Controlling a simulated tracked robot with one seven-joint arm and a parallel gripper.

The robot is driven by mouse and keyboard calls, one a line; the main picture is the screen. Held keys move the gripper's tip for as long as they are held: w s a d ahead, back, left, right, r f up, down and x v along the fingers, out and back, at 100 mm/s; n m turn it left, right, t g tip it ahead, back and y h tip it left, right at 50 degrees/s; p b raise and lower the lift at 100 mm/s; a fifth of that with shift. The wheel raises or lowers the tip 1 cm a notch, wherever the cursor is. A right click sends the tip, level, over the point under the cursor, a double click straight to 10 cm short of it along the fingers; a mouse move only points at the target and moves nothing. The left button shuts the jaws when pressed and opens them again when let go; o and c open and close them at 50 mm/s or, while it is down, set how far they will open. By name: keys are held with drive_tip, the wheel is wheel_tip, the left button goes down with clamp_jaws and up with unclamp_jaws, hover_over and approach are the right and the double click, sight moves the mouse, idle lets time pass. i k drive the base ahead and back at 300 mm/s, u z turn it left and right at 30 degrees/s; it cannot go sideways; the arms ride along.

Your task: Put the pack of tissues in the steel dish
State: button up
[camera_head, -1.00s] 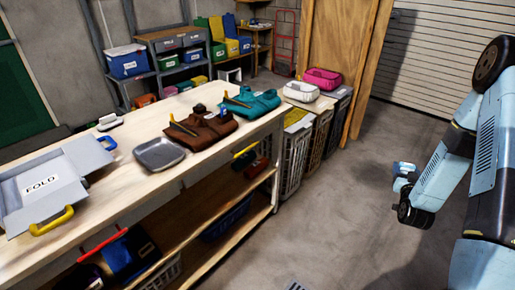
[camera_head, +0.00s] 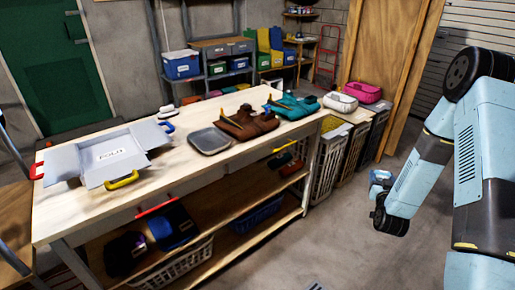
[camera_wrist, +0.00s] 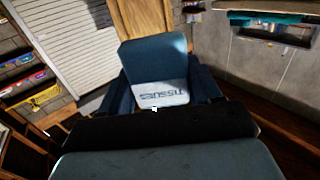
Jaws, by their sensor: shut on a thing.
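The pack of tissues (camera_wrist: 158,72) is blue and white with printed lettering. It sits between the dark fingers of my gripper (camera_wrist: 158,95) in the wrist view, which is shut on it. In the head view the small blue-white pack (camera_head: 380,177) shows at the end of my arm, at the right, out over the floor and well apart from the table. The steel dish (camera_head: 209,141) is a grey, shallow, rounded square on the wooden table, left of the folded brown garment. It looks empty.
The wooden table (camera_head: 85,205) also bears a grey folding board (camera_head: 110,156), a brown garment (camera_head: 247,124), a teal garment (camera_head: 292,106) and a brush (camera_head: 168,111). Laundry hampers (camera_head: 329,160) stand at its right end. Open floor (camera_head: 345,235) lies between table and arm.

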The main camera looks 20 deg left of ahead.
sight(209, 141)
drive_tip(key=u, duration=0.3)
drive_tip(key=k, duration=0.25)
drive_tip(key=z, duration=1.45)
drive_tip(key=i, duration=0.15)
drive_tip(key=u, duration=2.45)
